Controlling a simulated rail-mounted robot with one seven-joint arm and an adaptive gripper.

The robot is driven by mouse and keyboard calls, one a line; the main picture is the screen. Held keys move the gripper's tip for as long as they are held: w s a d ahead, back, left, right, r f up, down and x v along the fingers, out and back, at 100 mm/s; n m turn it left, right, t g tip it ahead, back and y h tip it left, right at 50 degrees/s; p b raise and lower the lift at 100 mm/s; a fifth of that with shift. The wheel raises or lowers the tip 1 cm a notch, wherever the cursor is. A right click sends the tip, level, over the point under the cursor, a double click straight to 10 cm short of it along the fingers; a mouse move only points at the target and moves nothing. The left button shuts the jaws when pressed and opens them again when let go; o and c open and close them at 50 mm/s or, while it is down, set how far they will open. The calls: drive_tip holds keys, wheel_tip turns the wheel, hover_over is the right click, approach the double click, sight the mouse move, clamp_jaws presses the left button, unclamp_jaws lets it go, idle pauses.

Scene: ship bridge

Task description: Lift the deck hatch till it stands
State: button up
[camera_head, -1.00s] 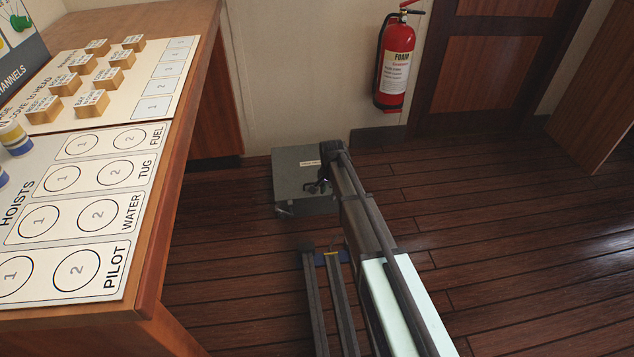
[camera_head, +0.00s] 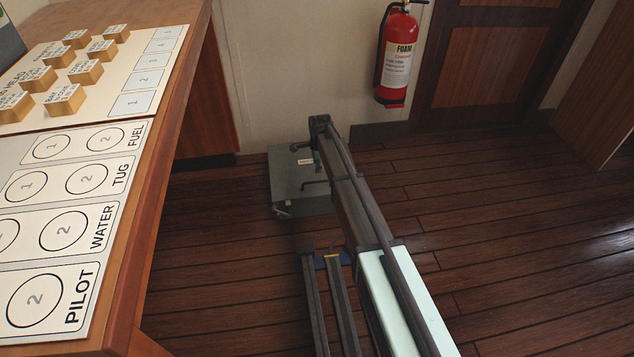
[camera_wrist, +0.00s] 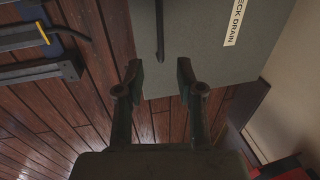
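The deck hatch (camera_head: 284,180) is a grey-green panel lying flat on the plank floor by the wall, seen in the head view. It fills the top of the wrist view (camera_wrist: 205,55), with a pale label reading "DECK DRAIN" (camera_wrist: 233,22). A thin dark handle (camera_wrist: 160,32) runs along the panel; it also shows in the head view (camera_head: 314,183). My gripper (camera_wrist: 159,78) is open and empty. Its two fingers point at the hatch, with the handle ahead and roughly between their tips, apart from both. My arm hides the hatch's right part in the head view.
A wooden desk (camera_head: 150,200) with labelled boards and small blocks stands at the left. A red fire extinguisher (camera_head: 396,60) hangs on the wall, left of a wooden door (camera_head: 500,60). Dark rails (camera_head: 335,300) lie in front of the hatch. The floor at the right is clear.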

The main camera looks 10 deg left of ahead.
sight(317, 182)
drive_tip(key=f+b, duration=0.1)
drive_tip(key=f, duration=0.2)
drive_tip(key=w+f+b, duration=0.1)
drive_tip(key=f, duration=0.3)
drive_tip(key=w+f+b, duration=0.1)
drive_tip(key=f, duration=0.2)
drive_tip(key=shift+a+f, duration=0.3)
drive_tip(key=shift+f, duration=0.1)
clamp_jaws()
